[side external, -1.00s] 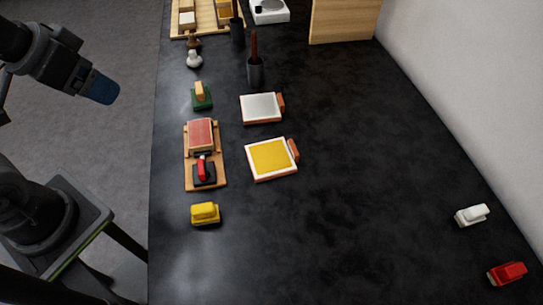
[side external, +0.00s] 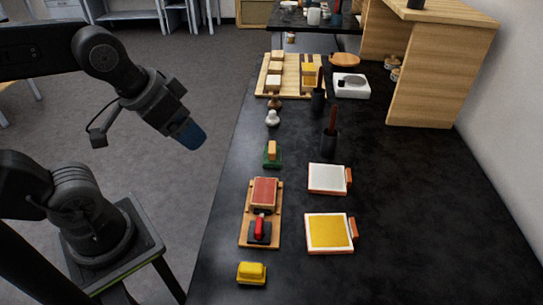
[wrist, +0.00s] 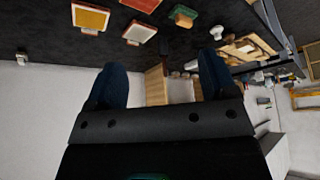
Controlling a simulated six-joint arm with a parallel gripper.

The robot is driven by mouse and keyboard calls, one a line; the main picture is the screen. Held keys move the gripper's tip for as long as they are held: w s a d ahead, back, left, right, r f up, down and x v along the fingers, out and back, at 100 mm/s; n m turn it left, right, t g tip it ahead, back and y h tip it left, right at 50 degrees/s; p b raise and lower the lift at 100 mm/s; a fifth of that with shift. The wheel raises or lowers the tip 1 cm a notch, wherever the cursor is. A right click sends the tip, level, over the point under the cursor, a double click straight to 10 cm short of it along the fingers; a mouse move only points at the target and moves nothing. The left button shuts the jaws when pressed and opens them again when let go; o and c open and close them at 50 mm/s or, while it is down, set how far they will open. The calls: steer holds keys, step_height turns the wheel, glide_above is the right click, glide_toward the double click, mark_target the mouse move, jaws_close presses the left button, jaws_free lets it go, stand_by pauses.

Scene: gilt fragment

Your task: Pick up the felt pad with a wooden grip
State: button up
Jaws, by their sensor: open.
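The felt pad (side external: 272,161) has a dark green base and a light wooden grip on top. It stands on the black table near its left edge in the side view, behind the wooden tray. The green pad also shows near the top of the wrist view (wrist: 183,15). My gripper (side external: 190,136) has blue fingers and hangs in the air left of the table edge, apart from the pad. In the wrist view the two fingers (wrist: 162,80) are spread with nothing between them.
A wooden tray (side external: 246,210) with a red block and a red-handled tool lies in front of the pad. White and yellow framed pads (side external: 328,178) lie to its right. Dark cups (side external: 330,145) and small figures (side external: 272,118) stand behind. The table's right side is largely clear.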

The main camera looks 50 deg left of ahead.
steer(key=shift+o, duration=0.5)
steer(key=n+g+y, duration=0.3)
steer(key=n, duration=0.7)
glide_above(272, 148)
steer(key=s+d, duration=0.3)
steer(key=d, duration=0.1)
step_height(272, 148, down, 11)
steer(key=x, duration=0.7)
steer(key=shift+a+f, duration=0.1)
steer(key=shift+w+a+x, duration=0.1)
steer(key=shift+a+x, duration=0.05)
steer(key=shift+x, duration=0.85)
steer(key=shift+w+a+x, duration=0.1)
steer(key=shift+a+x, duration=0.05)
steer(key=shift+x, duration=0.85)
steer(key=shift+w+a+x, duration=0.1)
steer(key=shift+a+x, duration=0.05)
steer(key=shift+x, duration=0.85)
steer(key=shift+r, duration=0.2)
